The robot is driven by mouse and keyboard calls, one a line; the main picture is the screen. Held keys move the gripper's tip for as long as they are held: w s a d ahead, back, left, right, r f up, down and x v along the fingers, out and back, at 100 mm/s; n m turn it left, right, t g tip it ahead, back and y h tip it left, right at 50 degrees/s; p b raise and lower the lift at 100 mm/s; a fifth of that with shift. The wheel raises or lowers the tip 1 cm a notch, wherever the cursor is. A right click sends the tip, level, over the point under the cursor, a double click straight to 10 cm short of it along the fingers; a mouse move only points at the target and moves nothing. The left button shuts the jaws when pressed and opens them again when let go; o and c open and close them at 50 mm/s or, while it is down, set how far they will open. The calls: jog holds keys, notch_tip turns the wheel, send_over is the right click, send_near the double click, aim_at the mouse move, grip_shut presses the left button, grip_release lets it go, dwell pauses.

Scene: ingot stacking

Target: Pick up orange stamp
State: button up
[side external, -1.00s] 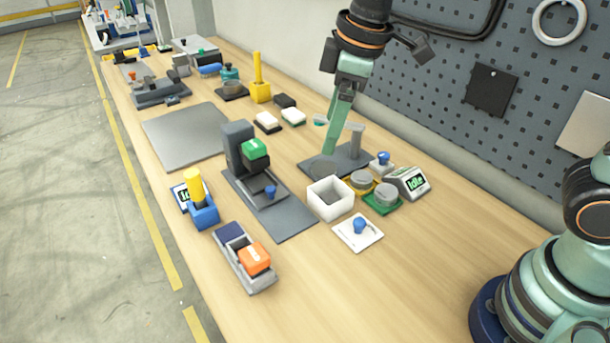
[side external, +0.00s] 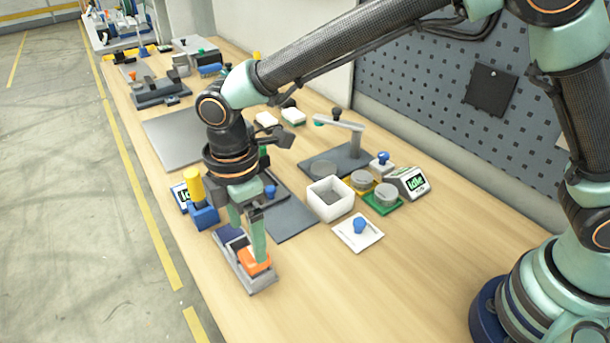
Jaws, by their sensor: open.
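The orange stamp (side external: 255,264) sits in the near compartment of a grey tray (side external: 263,286) at the table's left front edge. A dark blue pad (side external: 230,234) lies in the tray's other compartment. My gripper (side external: 247,250) is open and points down over the tray. One green finger reaches down at the stamp and hides part of its top. The other finger shows to the left, nearer the blue pad. I cannot tell whether either finger touches the stamp.
A yellow-handled tool in a blue holder (side external: 205,215) stands just left of my gripper. A white open box (side external: 331,200) and a white plate with a blue knob (side external: 358,232) lie to the right. The front right of the wooden table (side external: 370,300) is clear.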

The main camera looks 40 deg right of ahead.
jog(key=shift+d+f, duration=0.15)
jog(key=shift+f, duration=1.5)
jog(key=shift+d+f, duration=0.15)
jog(key=shift+f, duration=1.5)
grip_shut()
jog(key=shift+r, duration=0.1)
notch_tip(320, 180, up, 20)
